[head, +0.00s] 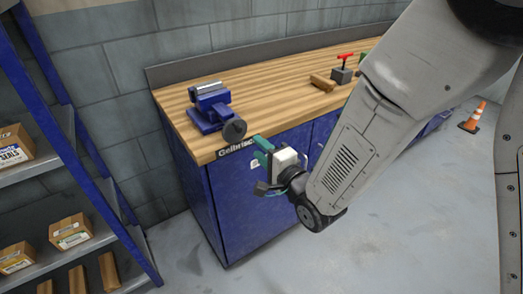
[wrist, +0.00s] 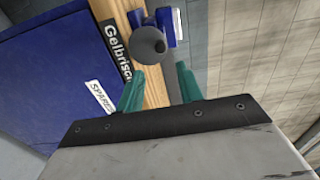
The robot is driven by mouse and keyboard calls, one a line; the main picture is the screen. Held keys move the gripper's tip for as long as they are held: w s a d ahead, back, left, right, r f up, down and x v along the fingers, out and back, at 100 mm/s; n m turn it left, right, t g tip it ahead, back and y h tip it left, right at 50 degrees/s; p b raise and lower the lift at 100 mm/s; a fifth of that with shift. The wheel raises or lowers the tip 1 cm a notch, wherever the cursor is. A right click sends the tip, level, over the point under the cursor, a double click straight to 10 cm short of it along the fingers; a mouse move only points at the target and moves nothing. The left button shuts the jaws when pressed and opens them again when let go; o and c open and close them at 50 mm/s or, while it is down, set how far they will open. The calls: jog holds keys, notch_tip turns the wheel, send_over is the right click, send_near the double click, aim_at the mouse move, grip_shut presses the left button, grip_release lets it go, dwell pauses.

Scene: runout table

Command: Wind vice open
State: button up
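The blue vice (head: 212,108) with grey jaws stands on the near left end of the wooden bench top. Its dark grey round wheel (head: 234,130) faces out over the front edge. The jaw gap is unclear.
The wooden workbench (head: 270,105) has blue cabinets below. A wooden block (head: 322,83) and a red-handled grey block (head: 341,73) stand farther right. A blue shelf rack (head: 82,140) with boxes is at left. An orange cone (head: 474,118) stands on the floor at right.

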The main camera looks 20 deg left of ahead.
aim_at(240, 131)
jog(key=shift+x, duration=4.4)
jog(key=m, duration=0.6)
jog(key=shift+a+r, duration=0.1)
jog(key=m, duration=0.6)
jog(key=shift+m, duration=0.4)
grip_shut()
jog(key=n, duration=0.3)
jog(key=shift+s+a+n, duration=0.3)
jog(key=shift+s, duration=0.1)
jog(key=n, duration=0.1)
jog(key=f+n, duration=0.1)
jog(key=n, duration=0.1)
jog(key=shift+s+a, duration=0.2)
jog(key=shift+s, duration=0.05)
